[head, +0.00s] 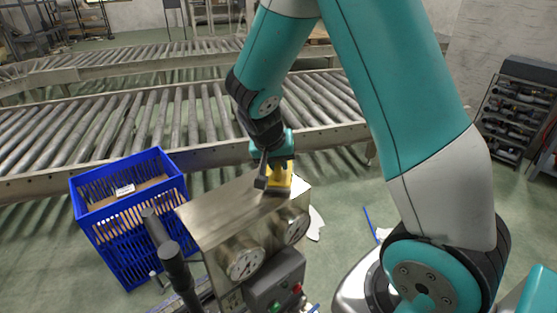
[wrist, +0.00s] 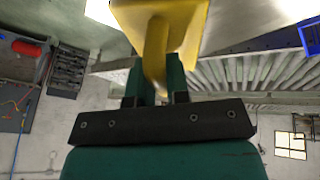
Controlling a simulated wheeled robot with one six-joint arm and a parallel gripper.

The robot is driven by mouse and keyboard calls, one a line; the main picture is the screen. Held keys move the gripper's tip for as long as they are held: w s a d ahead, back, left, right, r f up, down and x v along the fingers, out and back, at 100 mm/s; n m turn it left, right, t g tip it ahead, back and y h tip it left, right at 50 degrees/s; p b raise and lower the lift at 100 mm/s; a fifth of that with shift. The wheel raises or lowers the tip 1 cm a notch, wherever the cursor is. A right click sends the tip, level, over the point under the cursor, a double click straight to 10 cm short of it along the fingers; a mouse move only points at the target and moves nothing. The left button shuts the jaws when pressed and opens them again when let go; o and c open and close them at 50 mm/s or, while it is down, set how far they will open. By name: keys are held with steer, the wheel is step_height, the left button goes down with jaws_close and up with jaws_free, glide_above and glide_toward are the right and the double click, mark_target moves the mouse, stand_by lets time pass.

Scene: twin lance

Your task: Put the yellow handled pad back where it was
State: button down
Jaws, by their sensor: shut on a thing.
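The yellow handled pad (head: 280,181) is at the back right part of the top of a metal box (head: 222,212) with round dials on its front. My gripper (head: 272,166) is above the pad, pointing down, and shut on its handle. In the wrist view the yellow pad (wrist: 188,22) fills the top middle, with its handle between the fingers of my gripper (wrist: 155,80). Whether the pad's underside touches the box top or hovers just over it, I cannot tell. My gripper hides part of the pad in the head view.
A blue slatted crate (head: 130,212) with a white label stands left of the metal box. Dark cylindrical posts (head: 176,270) rise in front of the box's left side. A roller conveyor (head: 150,125) runs behind. A rack of dark parts (head: 515,110) stands at the right.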

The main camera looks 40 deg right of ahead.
steer(key=shift+f, duration=0.25)
steer(key=c, duration=1.1)
jaws_free()
steer(key=shift+r, duration=0.1)
steer(key=shift+r, duration=0.3)
steer(key=b+v, duration=0.1)
steer(key=v, duration=1.1)
steer(key=s+a+r+n+g+y, duration=0.1)
steer(key=s+a+r+n+y, duration=0.1)
steer(key=s+a+n+y, duration=0.6)
steer(key=s+a+n, duration=0.7)
steer(key=s+a, duration=0.2)
steer(key=s, duration=0.3)
steer(key=shift+a+g+y, duration=0.3)
steer(key=shift+g+y, duration=0.1)
